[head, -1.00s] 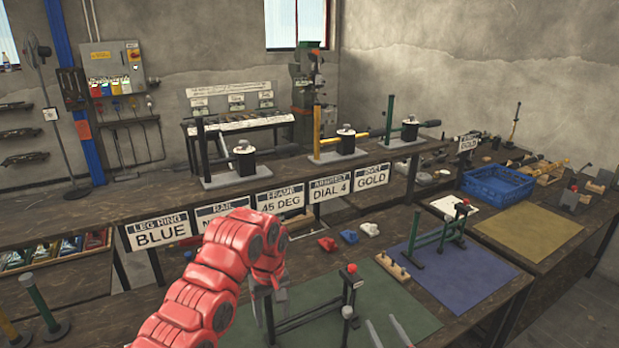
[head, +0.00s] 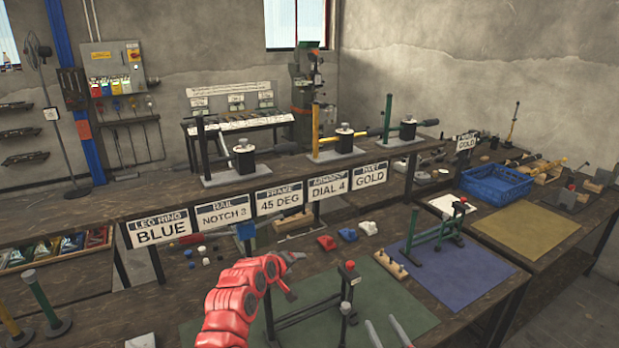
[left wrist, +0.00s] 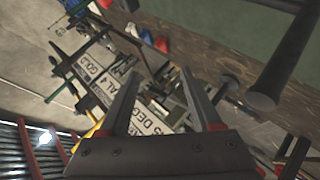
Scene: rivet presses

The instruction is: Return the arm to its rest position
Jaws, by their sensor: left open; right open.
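My left arm, red and jointed, rises from the bottom centre of the head view and bends over at the top. My left gripper (head: 288,290) is at its end, small and partly hidden, left of a dark frame with a red knob (head: 350,266). In the left wrist view my left gripper (left wrist: 160,95) has its two dark fingers spread with nothing held between them. My right gripper (head: 388,332) shows only as two grey fingers at the bottom edge of the head view, apart and empty, over the green mat (head: 400,312).
Behind my left arm are small parts, including a red block (head: 326,243) and a blue block (head: 348,235). Label boards such as BLUE (head: 160,231) hang along the rear bench. A green stand (head: 440,228) is on the blue mat (head: 470,278). A blue crate (head: 497,184) sits right.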

